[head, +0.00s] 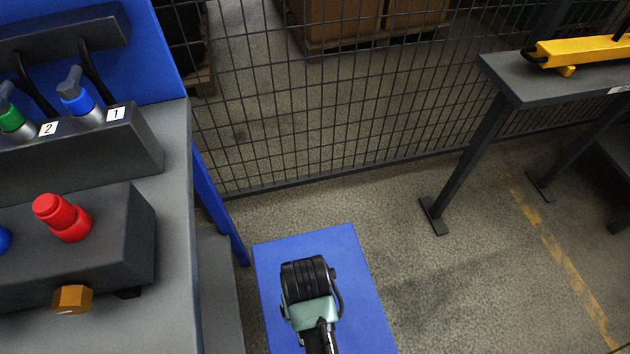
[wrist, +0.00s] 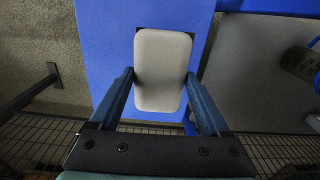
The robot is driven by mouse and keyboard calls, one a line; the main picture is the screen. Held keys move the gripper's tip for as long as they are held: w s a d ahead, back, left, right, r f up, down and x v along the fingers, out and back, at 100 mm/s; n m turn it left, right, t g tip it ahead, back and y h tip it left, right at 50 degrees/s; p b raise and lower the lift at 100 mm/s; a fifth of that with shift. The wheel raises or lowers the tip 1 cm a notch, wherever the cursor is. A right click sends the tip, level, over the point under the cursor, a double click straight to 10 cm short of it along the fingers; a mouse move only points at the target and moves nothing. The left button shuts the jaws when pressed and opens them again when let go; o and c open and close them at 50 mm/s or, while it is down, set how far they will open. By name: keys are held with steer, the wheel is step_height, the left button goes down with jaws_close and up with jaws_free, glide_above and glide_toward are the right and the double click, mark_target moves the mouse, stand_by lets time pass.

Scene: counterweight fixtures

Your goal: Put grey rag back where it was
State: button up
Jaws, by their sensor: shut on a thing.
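The grey rag (wrist: 163,72) shows in the wrist view as a pale, rounded, folded pad. It sits between the two blue-grey fingers of my gripper (wrist: 160,78), which is shut on it. Behind the rag in that view is a flat blue surface (wrist: 105,40); I cannot tell whether the rag touches it. In the head view my wrist is over the same blue surface (head: 350,255), right of the grey workbench. My fingers and the rag are hidden there beneath the wrist.
The grey workbench (head: 175,220) at left carries a dark block with a red knob (head: 63,217) and a rack with green and blue nozzles (head: 76,98). A mesh fence (head: 330,110) stands behind. A dark table (head: 520,85) with a yellow tool (head: 585,50) is at right. Floor between is clear.

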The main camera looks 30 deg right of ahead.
steer(key=f, duration=0.1)
steer(key=f+b, duration=0.1)
steer(key=f, duration=0.1)
steer(key=s+f+b, duration=0.1)
steer(key=shift+d+f, duration=0.2)
steer(key=shift+d, duration=0.2)
step_height(320, 180, down, 10)
steer(key=b, duration=0.4)
steer(key=shift+r, duration=0.1)
steer(key=o, duration=1.2)
steer(key=shift+c, duration=0.2)
step_height(320, 180, up, 12)
steer(key=p, duration=0.4)
